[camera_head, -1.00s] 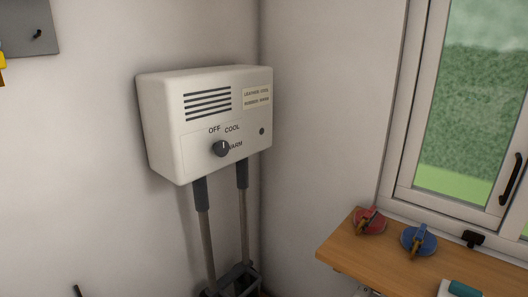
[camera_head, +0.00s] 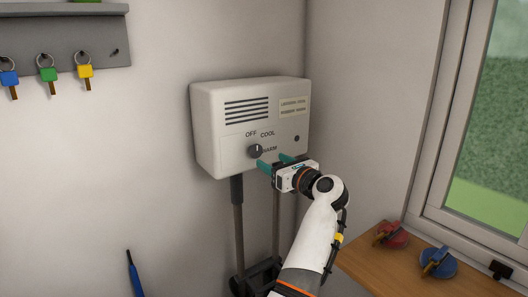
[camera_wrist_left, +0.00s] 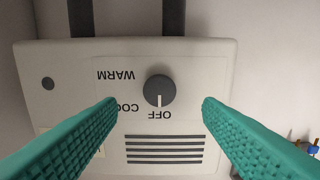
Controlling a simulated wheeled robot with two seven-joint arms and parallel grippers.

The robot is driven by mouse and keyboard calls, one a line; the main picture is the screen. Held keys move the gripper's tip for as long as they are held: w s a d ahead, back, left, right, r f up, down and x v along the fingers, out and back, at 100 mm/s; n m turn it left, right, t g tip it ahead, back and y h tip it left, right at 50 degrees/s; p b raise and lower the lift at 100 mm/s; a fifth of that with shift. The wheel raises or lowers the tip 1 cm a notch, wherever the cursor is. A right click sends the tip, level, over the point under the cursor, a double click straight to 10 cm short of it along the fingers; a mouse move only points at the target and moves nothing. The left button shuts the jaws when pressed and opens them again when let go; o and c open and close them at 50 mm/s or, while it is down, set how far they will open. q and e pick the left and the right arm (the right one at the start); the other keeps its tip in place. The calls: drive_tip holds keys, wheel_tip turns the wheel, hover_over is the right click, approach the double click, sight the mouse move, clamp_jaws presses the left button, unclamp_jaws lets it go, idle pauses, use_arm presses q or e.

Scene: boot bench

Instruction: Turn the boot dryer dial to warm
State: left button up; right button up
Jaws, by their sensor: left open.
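The boot dryer (camera_head: 215,140) is a white wall box with a dark round dial (camera_head: 256,150) on its front, marked OFF, COOL and WARM. The dial's white mark points at OFF. The dial also shows in the left wrist view (camera_wrist_left: 159,88), upside down, with its mark toward OFF. My left gripper (camera_head: 275,163) is open and empty, its teal fingers in front of the dryer's lower front, right of and below the dial in the head view. In the left wrist view the dial appears between the spread fingertips, touching neither. My right gripper is not in view.
A grey key rack (camera_head: 70,45) with several coloured keys hangs at upper left. A wooden bench (camera_head: 375,258) with a red (camera_head: 391,234) and a blue item (camera_head: 438,262) stands under the window at lower right. Dryer tubes (camera_head: 238,220) run down below the box.

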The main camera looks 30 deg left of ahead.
sight(257, 152)
use_arm(q)
drive_tip(key=x, duration=0.2)
drive_tip(key=p+x, duration=0.1)
drive_tip(key=x, duration=0.2)
drive_tip(key=shift+w+a+r, duration=0.15)
drive_tip(key=shift+a+r, duration=0.05)
drive_tip(key=shift+a, duration=0.1)
drive_tip(key=shift+w+a+f+p, duration=0.1)
drive_tip(key=shift+w+a+p, duration=0.2)
drive_tip(key=shift+a, duration=0.25)
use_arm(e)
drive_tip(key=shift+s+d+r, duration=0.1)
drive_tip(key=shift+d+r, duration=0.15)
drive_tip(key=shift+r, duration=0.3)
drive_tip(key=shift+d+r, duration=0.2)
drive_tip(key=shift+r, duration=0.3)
use_arm(q)
drive_tip(key=c, duration=0.9)
drive_tip(key=shift+c, duration=0.2)
